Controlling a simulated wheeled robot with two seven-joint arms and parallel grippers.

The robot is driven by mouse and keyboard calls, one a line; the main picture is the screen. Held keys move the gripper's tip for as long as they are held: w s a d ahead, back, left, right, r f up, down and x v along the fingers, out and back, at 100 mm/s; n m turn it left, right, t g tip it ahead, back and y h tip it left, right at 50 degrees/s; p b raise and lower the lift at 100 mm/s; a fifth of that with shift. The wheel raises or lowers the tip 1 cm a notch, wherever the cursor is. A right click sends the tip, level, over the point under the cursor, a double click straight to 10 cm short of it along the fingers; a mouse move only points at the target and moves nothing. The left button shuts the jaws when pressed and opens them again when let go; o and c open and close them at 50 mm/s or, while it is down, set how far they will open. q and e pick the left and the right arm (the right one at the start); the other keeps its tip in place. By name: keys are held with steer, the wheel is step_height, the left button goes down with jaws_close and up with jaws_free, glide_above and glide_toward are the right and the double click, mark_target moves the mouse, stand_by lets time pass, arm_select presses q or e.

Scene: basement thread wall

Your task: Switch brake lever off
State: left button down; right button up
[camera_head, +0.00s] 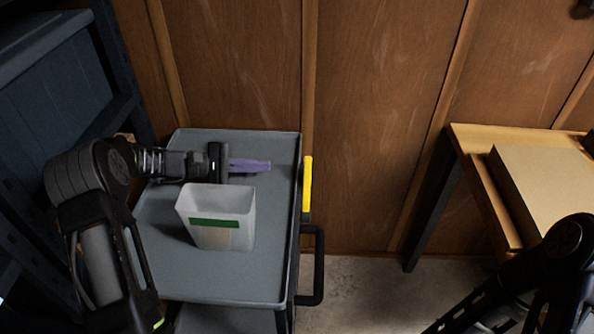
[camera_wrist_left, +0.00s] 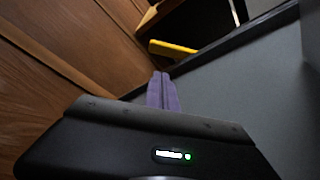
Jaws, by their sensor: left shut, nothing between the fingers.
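The brake lever is likely the yellow bar (camera_head: 307,184) standing at the right edge of the grey cart (camera_head: 268,275). It also shows in the left wrist view (camera_wrist_left: 172,48), ahead of my fingertips and a little to their right. My left gripper (camera_head: 267,166) has purple fingers, shut and empty, pointing right toward the yellow bar. A gap remains between the fingertips and the bar. In the left wrist view the closed fingers (camera_wrist_left: 161,78) show side by side. My right arm enters at the lower right, but its gripper is out of view.
A white translucent bin (camera_head: 218,215) with a green label stands on the cart just below my left gripper. A black handle (camera_head: 317,265) sticks out at the cart's right side. A wooden wall (camera_head: 380,100) is behind. A wooden table (camera_head: 477,150) with a box stands right.

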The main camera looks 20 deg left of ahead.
mark_target(297, 173)
arm_select(q)
steer(key=shift+d, duration=0.1)
steer(key=p+x, duration=0.1)
steer(key=x, duration=0.8)
steer(key=shift+w+d+f, duration=0.1)
steer(key=shift+w+d, duration=0.15)
steer(key=shift+d, duration=0.1)
